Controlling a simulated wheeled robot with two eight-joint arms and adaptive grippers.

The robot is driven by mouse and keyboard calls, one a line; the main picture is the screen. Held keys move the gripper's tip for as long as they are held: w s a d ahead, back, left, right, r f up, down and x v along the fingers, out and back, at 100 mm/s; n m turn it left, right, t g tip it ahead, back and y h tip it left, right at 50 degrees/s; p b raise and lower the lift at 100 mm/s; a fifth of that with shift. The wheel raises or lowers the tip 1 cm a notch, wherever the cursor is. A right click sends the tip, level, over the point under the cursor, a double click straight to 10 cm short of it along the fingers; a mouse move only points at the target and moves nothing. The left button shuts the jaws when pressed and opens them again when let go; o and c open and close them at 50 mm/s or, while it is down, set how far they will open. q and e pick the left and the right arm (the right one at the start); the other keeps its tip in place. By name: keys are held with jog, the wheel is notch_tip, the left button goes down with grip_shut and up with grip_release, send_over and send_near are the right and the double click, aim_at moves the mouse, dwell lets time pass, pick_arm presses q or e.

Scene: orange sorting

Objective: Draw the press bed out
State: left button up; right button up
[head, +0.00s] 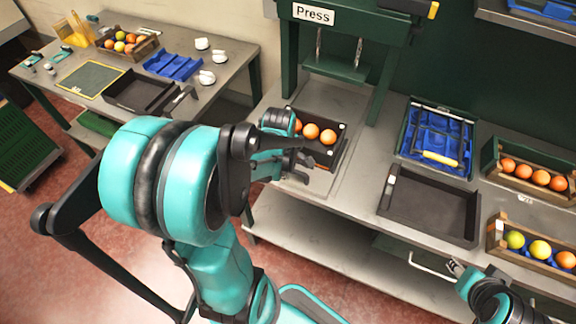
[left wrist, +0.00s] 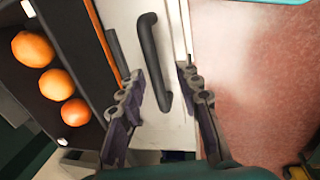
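The press bed (head: 318,184) is a pale plate under the green press (head: 337,70) marked "Press". A dark tray (head: 341,146) with three oranges (head: 311,131) sits on it. In the left wrist view the bed's pale front (left wrist: 118,14) carries a black bar handle (left wrist: 148,45). My left gripper (left wrist: 159,72) is open, one finger on each side of the handle, with gaps visible. In the head view my left gripper (head: 304,166) is at the bed's front edge and its arm hides part of the bed. My right gripper (head: 459,269) is low at the right; its finger opening is unclear.
Right of the press, the bench holds a blue-lined bin (head: 400,148), an empty dark tray (head: 432,236) and crates of fruit (head: 505,187). A side table (head: 225,62) at the left holds trays, cups and a fruit crate. The reddish floor (left wrist: 250,85) before the bed's front looks clear.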

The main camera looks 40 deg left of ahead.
pick_arm(q)
jog(key=shift+r, duration=0.15)
notch_tip(320, 180, up, 12)
jog(key=s, duration=0.2)
jog(key=shift+s+d+f, duration=0.2)
jog(key=shift+d+f, duration=0.05)
dwell(0.4)
jog(key=d+f+m+t+b, duration=0.2)
jog(key=d+f+m+b, duration=0.1)
jog(key=d+m, duration=0.4)
jog(key=s+d+f+m+t+b, duration=0.1)
jog(key=d+f+m+t+b, duration=0.2)
jog(key=d+m, duration=0.5)
jog(key=m, duration=0.5)
jog(key=shift+s+f+m, duration=0.15)
jog(key=shift+f+m, duration=0.15)
